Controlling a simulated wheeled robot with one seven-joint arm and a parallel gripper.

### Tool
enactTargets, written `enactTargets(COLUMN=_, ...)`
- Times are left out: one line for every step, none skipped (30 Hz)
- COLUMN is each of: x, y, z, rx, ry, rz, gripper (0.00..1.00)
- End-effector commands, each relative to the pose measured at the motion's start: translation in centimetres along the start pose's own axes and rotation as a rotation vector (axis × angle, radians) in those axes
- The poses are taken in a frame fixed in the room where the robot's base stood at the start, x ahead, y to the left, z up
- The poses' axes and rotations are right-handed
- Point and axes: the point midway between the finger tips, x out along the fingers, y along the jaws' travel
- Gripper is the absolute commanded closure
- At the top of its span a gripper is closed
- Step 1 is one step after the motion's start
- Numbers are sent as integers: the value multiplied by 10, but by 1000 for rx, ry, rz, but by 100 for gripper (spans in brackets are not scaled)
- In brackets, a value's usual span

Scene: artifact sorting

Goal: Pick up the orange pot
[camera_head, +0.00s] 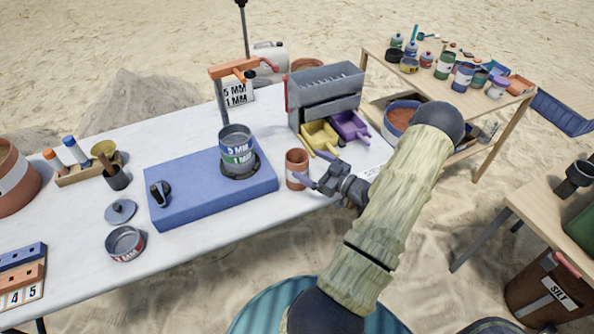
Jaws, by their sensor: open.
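The orange pot (297,169) is a small terracotta-coloured cup standing upright on the white table. It is just right of the blue sieve base, near the table's front edge. My gripper (308,172) is at the pot's right side, with its fingers pointing left toward it. The gripper is open. One finger overlaps the pot's edge in this view, and I cannot tell whether it touches. The far finger is partly hard to make out. The pot stands on the table, not lifted.
A blue base (190,200) with stacked sieves (238,150) stands left of the pot. A grey splitter box (325,95) with yellow (318,134) and purple (349,126) scoops is behind it. A wooden table (500,105) with jars is at the right.

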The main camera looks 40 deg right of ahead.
Motion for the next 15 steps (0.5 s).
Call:
enactTargets(x=1, y=0, z=0, rx=0, ry=0, rz=1, gripper=7)
enactTargets(x=1, y=0, z=0, rx=0, ry=-1, rz=1, gripper=7)
enactTargets(x=1, y=0, z=0, rx=0, ry=-1, rz=2, gripper=7)
enactTargets(x=1, y=0, z=0, rx=0, ry=0, rz=2, gripper=7)
enactTargets(x=1, y=0, z=0, rx=0, ry=0, rz=1, gripper=7)
enactTargets(x=1, y=0, z=0, rx=0, ry=0, rz=1, gripper=7)
enactTargets(x=1, y=0, z=0, rx=0, ry=0, rz=1, gripper=7)
enactTargets(x=1, y=0, z=0, rx=0, ry=0, rz=1, gripper=7)
enactTargets(x=2, y=0, z=0, rx=0, ry=0, rz=1, gripper=7)
enactTargets(x=2, y=0, z=0, rx=0, ry=0, rz=1, gripper=7)
enactTargets(x=4, y=0, z=0, rx=0, ry=0, rz=0, gripper=7)
enactTargets(x=7, y=-1, z=-1, rx=0, ry=1, rz=0, gripper=7)
enactTargets(x=10, y=-2, z=-1, rx=1, ry=2, rz=-1, gripper=7)
enactTargets(x=14, y=-2, z=-1, rx=1, ry=2, rz=-2, gripper=7)
enactTargets(x=20, y=-4, z=-1, rx=1, ry=2, rz=-2, gripper=7)
